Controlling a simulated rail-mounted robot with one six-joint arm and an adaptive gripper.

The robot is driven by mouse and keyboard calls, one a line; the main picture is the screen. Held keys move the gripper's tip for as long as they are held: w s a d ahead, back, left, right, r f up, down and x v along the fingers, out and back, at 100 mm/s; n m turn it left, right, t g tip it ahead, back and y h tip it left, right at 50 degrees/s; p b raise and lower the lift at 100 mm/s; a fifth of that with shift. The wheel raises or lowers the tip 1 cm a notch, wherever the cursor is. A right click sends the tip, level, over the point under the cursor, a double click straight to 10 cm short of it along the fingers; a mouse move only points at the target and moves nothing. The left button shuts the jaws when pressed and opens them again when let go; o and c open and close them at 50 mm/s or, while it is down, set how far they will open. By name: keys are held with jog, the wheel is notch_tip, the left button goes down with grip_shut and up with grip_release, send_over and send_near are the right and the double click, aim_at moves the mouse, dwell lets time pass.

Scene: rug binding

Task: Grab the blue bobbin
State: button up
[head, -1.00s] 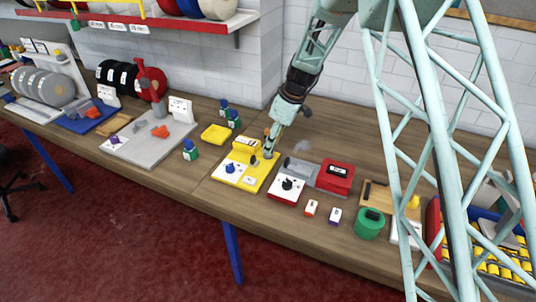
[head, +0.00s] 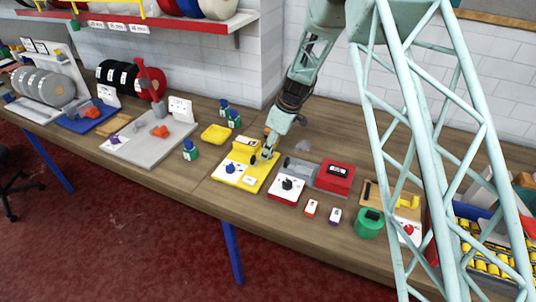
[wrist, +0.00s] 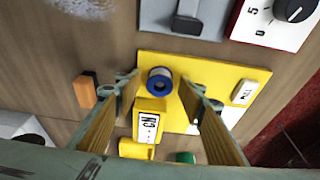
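The blue bobbin (wrist: 160,80) shows in the wrist view as a blue ring with a pale centre, on the yellow plate (wrist: 215,68). A yellow block (wrist: 148,112) with a printed label is close beside it. My gripper (wrist: 160,84) is open, one finger on each side of the bobbin with gaps between. I cannot tell how far the fingertips are above the plate. In the head view my gripper (head: 262,157) is over the right part of the yellow plate (head: 262,178), and I cannot make out the bobbin there.
An orange block (wrist: 85,92) stands left of the left finger. A black-knobbed box (head: 287,188) and a red box (head: 335,175) stand right of the plate. A blue knob (head: 231,168) is on the plate's left part.

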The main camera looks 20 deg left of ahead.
jog(key=shift+c, duration=0.2)
jog(key=c, duration=0.8)
jog(key=shift+r, duration=0.1)
notch_tip(320, 180, up, 10)
dwell(0.4)
dwell(0.4)
